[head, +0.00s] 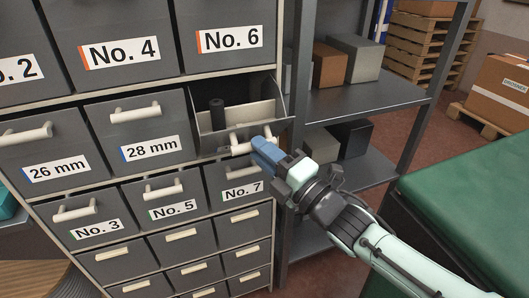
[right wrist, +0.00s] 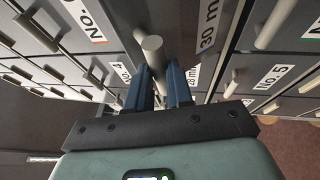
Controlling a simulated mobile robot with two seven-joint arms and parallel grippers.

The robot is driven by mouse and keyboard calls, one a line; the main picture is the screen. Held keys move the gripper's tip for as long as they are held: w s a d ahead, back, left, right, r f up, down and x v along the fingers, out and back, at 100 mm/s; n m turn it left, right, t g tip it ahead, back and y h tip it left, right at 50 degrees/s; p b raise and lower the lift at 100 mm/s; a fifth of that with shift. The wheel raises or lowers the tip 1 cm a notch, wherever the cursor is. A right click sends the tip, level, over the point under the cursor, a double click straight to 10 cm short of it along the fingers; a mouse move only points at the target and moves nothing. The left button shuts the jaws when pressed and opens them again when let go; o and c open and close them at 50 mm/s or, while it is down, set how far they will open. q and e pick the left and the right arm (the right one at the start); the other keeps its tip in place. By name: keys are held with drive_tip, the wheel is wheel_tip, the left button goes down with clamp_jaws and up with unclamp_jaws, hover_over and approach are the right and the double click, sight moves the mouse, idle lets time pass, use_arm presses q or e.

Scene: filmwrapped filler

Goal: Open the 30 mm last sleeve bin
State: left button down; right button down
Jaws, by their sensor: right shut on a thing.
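The 30 mm bin (head: 205,126) is the grey bin right of the 28 mm bin (head: 150,148) in the head view. It stands out from the cabinet, open at the top, with a dark cylinder (head: 217,114) and a light grey part inside. Its label (right wrist: 207,25) shows partly in the right wrist view and is not readable in the head view. My right gripper (head: 262,151) is shut on the bin's pale bar handle (head: 238,146). In the right wrist view the handle (right wrist: 152,44) passes between the blue fingers. My left gripper is not in view.
Closed labelled bins surround the open one, with No. 6 (head: 228,40) above and No. 7 (head: 241,190) below. A grey shelf rack (head: 360,103) with boxes stands close on the right. A green-topped surface (head: 480,200) lies at the right.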

drive_tip(key=shift+w+f, duration=0.1)
drive_tip(key=shift+f, duration=0.35)
drive_tip(key=c, duration=1.4)
unclamp_jaws()
drive_tip(key=o, duration=0.4)
drive_tip(key=shift+w, duration=0.1)
drive_tip(key=shift+r, duration=0.15)
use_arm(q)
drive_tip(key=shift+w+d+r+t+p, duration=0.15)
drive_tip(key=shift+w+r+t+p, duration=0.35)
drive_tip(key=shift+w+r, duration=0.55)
use_arm(e)
drive_tip(key=v, duration=1.3)
